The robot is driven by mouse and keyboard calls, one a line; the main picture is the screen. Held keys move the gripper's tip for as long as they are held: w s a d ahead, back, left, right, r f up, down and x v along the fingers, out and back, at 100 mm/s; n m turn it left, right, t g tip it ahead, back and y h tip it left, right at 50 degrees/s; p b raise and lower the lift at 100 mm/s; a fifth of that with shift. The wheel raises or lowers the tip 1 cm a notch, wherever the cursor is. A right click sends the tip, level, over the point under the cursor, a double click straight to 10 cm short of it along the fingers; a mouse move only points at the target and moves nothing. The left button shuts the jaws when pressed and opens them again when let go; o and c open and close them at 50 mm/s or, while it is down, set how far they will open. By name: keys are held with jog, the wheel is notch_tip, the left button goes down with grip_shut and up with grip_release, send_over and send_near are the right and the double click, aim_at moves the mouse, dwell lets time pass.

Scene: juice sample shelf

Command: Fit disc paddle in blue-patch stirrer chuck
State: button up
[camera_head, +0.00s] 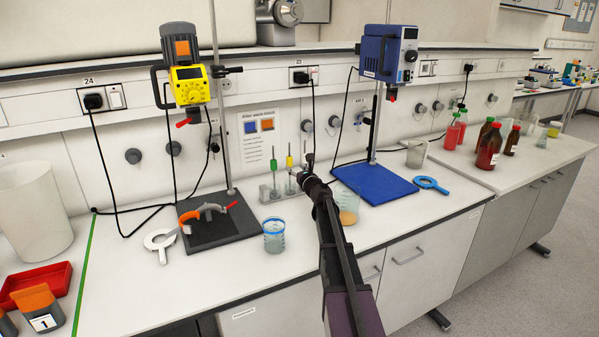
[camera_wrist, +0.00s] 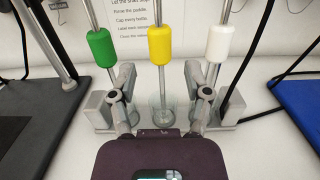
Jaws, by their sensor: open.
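Several paddles stand upright in a grey rack (camera_head: 268,192) at the back of the bench. In the wrist view their shafts carry a green grip (camera_wrist: 101,47), a yellow grip (camera_wrist: 161,45) and a white grip (camera_wrist: 220,42). The paddle ends are too unclear to tell which has the disc. My gripper (camera_wrist: 163,84) is open, its fingers either side of the yellow-gripped shaft, below that grip. It also shows in the head view (camera_head: 302,174). A blue stirrer (camera_head: 388,55) hangs over a blue base at right, a yellow stirrer with an orange patch (camera_head: 187,72) at left.
The blue base (camera_head: 375,186) is clear. A blue-rimmed beaker (camera_head: 274,238) stands at the front, another beaker (camera_head: 347,207) beside my arm. Cables hang behind. Bottles (camera_head: 488,145) stand on the right bench.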

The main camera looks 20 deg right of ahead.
aim_at(289, 156)
jog(key=shift+w+a+r, duration=0.1)
jog(key=shift+w, duration=1.35)
jog(key=shift+w+r, duration=0.1)
jog(key=shift+w, duration=1.3)
grip_shut()
jog(key=shift+r+p, duration=0.1)
jog(key=shift+p, duration=0.2)
jog(key=shift+r+p, duration=2.4)
jog(key=shift+r, duration=0.15)
jog(key=shift+s, duration=0.2)
